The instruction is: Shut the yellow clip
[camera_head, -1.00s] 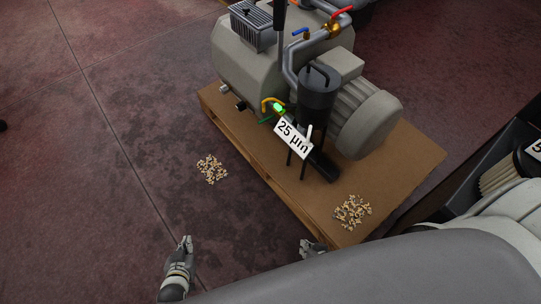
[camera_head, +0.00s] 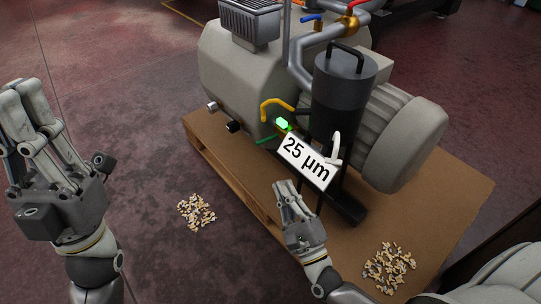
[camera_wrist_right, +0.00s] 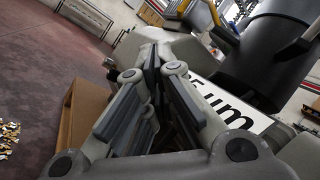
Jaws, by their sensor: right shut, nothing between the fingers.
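A bent yellow piece (camera_head: 275,104), which I take to be the yellow clip, sits left of the dark grey canister (camera_head: 340,92) on the machine. It stands up from the side with its upper part curving over; whether it is latched I cannot tell. A green glowing part (camera_head: 282,124) is just below it. My right gripper (camera_head: 287,188) is shut and empty, below the white "25 µm" label and apart from the yellow piece. Its closed fingers also show in the right wrist view (camera_wrist_right: 152,70). My left gripper (camera_head: 62,125) is raised at the left, far from the machine; its finger gap is unclear.
The machine stands on a brown pallet (camera_head: 440,205). Heaps of small pieces lie on the floor (camera_head: 197,212) and pallet (camera_head: 389,268).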

